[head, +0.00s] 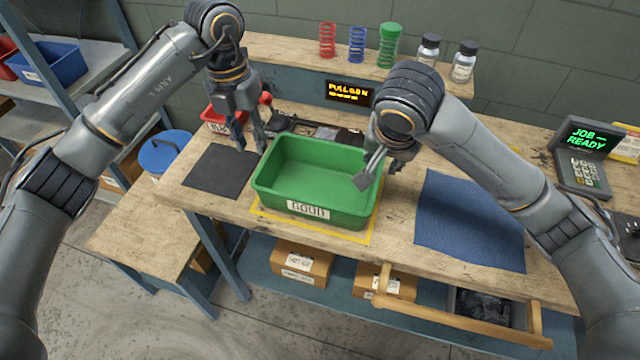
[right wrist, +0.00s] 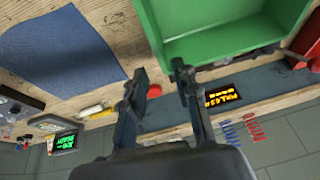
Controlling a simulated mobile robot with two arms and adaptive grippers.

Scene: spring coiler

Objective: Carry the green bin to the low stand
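The green bin (head: 318,172), labelled GOOD, sits empty inside a yellow outline on the wooden workbench; part of it shows in the right wrist view (right wrist: 215,40). The low stand (head: 150,238) with a bare wooden top is at lower left, below bench height. My left gripper (head: 251,143) points down by the bin's back left corner, fingers apart and empty. My right gripper (head: 383,172) is at the bin's right rim; one finger overlaps the rim in the picture, and contact cannot be told. In the right wrist view its fingers (right wrist: 164,78) are apart with nothing between them.
A dark mat (head: 217,171) lies left of the bin and a blue cloth (head: 470,220) right. A red bin (head: 215,119) stands behind the left gripper. An open drawer (head: 460,312) juts from the bench front. A blue-lidded bucket (head: 163,154) stands behind the low stand.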

